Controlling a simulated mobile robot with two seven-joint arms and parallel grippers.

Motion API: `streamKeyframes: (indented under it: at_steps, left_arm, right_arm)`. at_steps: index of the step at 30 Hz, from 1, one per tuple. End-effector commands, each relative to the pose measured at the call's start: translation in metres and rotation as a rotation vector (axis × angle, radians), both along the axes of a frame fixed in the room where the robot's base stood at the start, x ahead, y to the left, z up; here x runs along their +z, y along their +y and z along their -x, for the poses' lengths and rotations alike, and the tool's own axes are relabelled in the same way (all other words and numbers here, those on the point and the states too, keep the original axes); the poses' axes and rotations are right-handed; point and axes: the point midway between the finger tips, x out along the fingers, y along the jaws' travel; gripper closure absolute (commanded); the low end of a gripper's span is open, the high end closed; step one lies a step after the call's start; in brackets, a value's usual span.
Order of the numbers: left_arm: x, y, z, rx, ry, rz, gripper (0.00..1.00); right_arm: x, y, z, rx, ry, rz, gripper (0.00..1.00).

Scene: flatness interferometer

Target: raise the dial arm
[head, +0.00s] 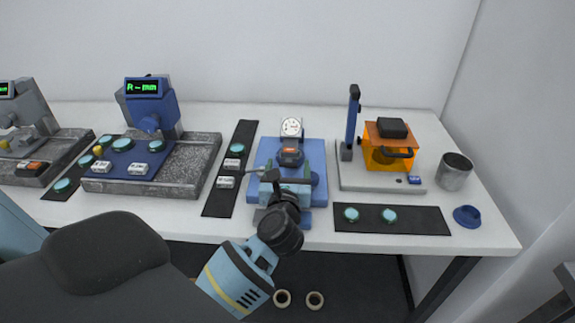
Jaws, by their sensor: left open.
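A round white-faced dial (291,127) stands upright at the back of a blue base plate (316,152) in the middle of the table. Just in front of it is a dark part with an orange marking (291,157); I cannot tell whether this belongs to the dial arm. My left gripper (287,180) reaches over the front half of the blue plate, in front of the dial, and is open. Its body and black wrist hide the front of the fixture. I cannot tell whether its fingers touch anything. My right gripper is not in view.
Left of the plate is a dark mat (244,138) with small discs and blocks, then a granite slab (205,150) with a blue display stand (150,108). Right are an orange box (375,157) beside a blue post, a metal cup (454,172) and a front mat (425,221).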

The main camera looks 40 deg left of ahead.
Motion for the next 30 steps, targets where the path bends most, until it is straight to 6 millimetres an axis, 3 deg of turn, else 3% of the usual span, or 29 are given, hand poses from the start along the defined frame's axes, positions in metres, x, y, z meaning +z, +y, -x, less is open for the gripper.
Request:
streamKeyframes:
  at_steps: [13,26,30]
  left_arm:
    - [-0.0003,0.0059,-0.0091,0.0,0.001,0.001,0.31]
    - [-0.0003,0.0057,-0.0088,0.0,0.001,-0.001,0.87]
    - [0.0001,0.0056,-0.0093,0.0,0.0,0.0,0.9]
  right_arm:
    - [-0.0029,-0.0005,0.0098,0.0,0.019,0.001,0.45]
    - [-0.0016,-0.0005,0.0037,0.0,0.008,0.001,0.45]
    - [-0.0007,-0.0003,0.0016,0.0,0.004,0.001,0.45]
